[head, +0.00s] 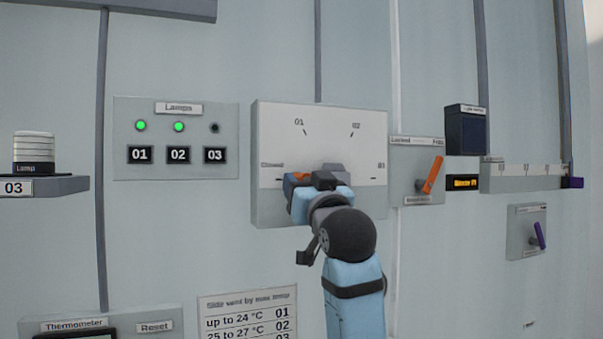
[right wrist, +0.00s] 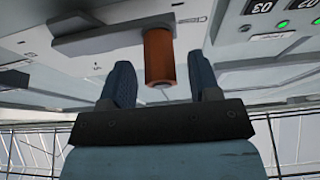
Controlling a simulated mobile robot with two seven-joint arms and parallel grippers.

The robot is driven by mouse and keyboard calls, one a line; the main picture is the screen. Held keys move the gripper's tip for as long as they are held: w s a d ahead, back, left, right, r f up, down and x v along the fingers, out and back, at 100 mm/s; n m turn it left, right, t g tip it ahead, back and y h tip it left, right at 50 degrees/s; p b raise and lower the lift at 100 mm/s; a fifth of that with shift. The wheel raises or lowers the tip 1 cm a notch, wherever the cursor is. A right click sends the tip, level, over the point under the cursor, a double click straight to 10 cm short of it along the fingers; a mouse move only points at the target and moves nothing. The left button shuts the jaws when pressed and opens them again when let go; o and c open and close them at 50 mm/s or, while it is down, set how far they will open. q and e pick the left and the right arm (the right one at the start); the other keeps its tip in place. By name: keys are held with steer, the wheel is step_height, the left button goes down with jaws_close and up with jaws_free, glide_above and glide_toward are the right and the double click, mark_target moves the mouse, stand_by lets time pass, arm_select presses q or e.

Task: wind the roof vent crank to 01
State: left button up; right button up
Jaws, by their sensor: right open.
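The roof vent crank panel (head: 265,145) is a pale box on the wall with marks for Closed, 01, 02 and a blurred label at right. The crank's orange handle (head: 297,177) shows in part near the Closed side; my right gripper (head: 314,182) hides most of the crank. In the right wrist view the orange-brown grip (right wrist: 159,57) sticks out from a grey crank arm (right wrist: 100,38). It lies between the two blue fingers of my open right gripper (right wrist: 162,80), with a visible gap on each side. My left gripper is not in view.
Left of the crank is a lamp panel (head: 228,117) with lamps 01 and 02 green and 03 dark. Right of it is a panel with an orange lever (head: 433,174). Below hangs a temperature chart (head: 247,303). A shelf (head: 62,186) holds a lamp (head: 33,152) at left.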

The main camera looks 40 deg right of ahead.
steer(key=shift+x, duration=1.15)
jaws_close()
